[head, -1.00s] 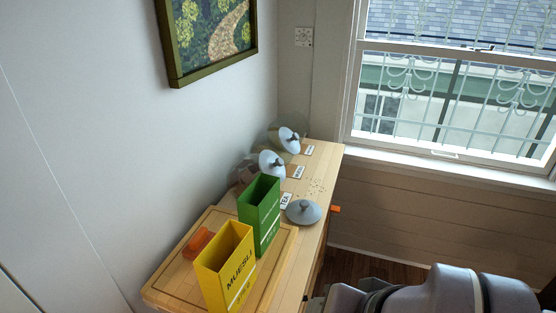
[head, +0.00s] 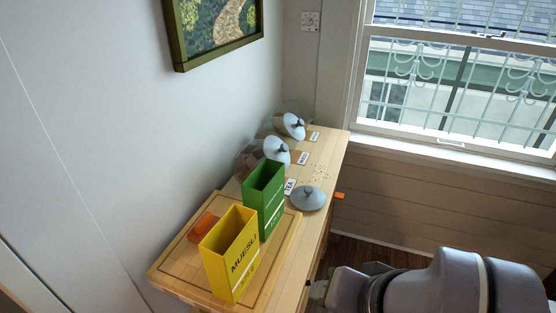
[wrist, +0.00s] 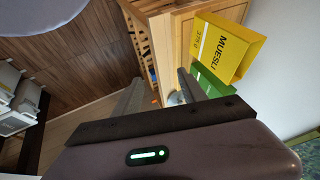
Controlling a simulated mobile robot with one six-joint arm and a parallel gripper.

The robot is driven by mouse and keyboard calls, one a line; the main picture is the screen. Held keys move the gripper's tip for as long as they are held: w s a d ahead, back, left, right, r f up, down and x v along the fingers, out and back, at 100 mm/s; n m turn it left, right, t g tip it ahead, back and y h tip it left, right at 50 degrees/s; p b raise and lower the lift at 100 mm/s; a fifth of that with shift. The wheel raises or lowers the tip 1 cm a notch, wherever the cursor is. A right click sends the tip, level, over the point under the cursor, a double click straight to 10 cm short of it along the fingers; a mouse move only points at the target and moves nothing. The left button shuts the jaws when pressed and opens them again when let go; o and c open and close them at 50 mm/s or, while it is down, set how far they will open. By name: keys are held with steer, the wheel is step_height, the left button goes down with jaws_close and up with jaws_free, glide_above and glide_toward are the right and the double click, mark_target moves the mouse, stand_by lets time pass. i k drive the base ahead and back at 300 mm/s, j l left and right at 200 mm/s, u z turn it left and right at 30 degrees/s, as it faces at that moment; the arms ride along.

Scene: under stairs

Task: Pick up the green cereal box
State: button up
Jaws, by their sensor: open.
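The green cereal box (head: 270,212) stands upright and open-topped on the wooden counter, just behind the yellow muesli box (head: 233,262). In the wrist view the green box (wrist: 210,80) is partly hidden behind the yellow box (wrist: 222,50) and a finger of my gripper. My gripper (wrist: 160,88) is open and empty, with the counter's end and the boxes beyond its fingers. In the head view my arm is at the lower right, apart from the boxes, and the fingertips are not clearly seen.
A wooden board (head: 172,270) lies under the yellow box, with an orange object (head: 203,226) at its left. A grey lid (head: 307,198) lies right of the green box. Jars with pale lids (head: 277,150) stand behind. The wall is close on the left.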

mark_target(263, 192)
steer(key=i+l+u, duration=0.9)
steer(key=l+u, duration=0.15)
steer(key=l, duration=0.15)
steer(key=i+l+u, duration=0.1)
steer(key=l+u, duration=0.15)
steer(key=l, duration=0.15)
steer(key=i+l+u, duration=0.1)
steer(key=l+u, duration=0.15)
steer(key=l, duration=0.2)
steer(key=l+u, duration=0.25)
steer(key=l, duration=0.2)
steer(key=i, duration=0.05)
